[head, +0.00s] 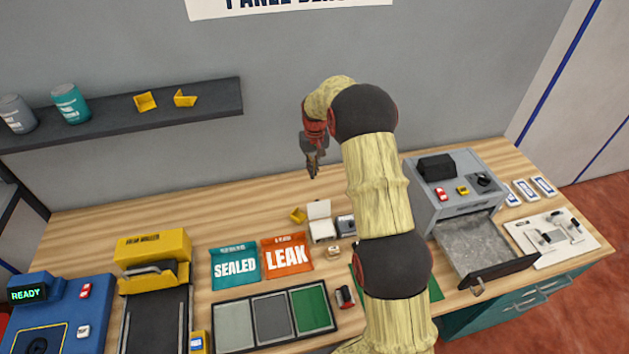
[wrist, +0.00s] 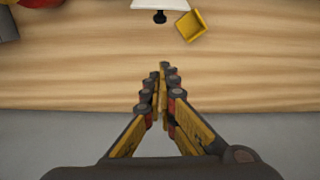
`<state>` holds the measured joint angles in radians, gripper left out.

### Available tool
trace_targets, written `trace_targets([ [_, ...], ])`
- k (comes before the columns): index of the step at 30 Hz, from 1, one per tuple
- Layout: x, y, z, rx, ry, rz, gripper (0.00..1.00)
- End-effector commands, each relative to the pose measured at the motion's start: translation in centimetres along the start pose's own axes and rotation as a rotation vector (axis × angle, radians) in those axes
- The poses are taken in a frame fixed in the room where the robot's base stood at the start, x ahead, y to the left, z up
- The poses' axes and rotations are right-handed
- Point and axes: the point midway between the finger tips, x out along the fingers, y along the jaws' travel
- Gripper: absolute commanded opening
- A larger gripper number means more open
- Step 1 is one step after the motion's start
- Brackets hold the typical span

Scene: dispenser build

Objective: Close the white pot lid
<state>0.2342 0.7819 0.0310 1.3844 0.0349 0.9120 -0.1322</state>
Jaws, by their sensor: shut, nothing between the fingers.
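A small white pot (head: 322,231) stands on the wooden bench. Its white lid (head: 319,209) is raised upright at the pot's back edge, so the pot is open. In the wrist view a white edge, apparently the lid (wrist: 160,4), with a black knob (wrist: 160,17) shows at the top; the rest is cut off. My gripper (head: 313,172) points down above the back of the bench, behind the lid and apart from it. In the wrist view its fingertips (wrist: 162,70) are together with nothing between them.
A yellow bracket (head: 298,216) lies left of the lid, also in the wrist view (wrist: 191,25). A grey block (head: 346,225) is right of the pot. A grey machine with open drawer (head: 485,250) stands right.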

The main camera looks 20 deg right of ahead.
Motion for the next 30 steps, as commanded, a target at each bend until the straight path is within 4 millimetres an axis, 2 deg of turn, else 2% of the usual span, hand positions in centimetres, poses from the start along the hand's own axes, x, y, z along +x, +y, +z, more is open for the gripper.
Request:
trace_targets([
  [16,9.5,0.0,0.1,0.001,-0.003,0.000,0.00],
  [24,8.1,0.0,3.0,0.001,0.001,0.000,0.00],
  [30,7.8,0.0,3.8,0.001,0.000,0.000,0.00],
])
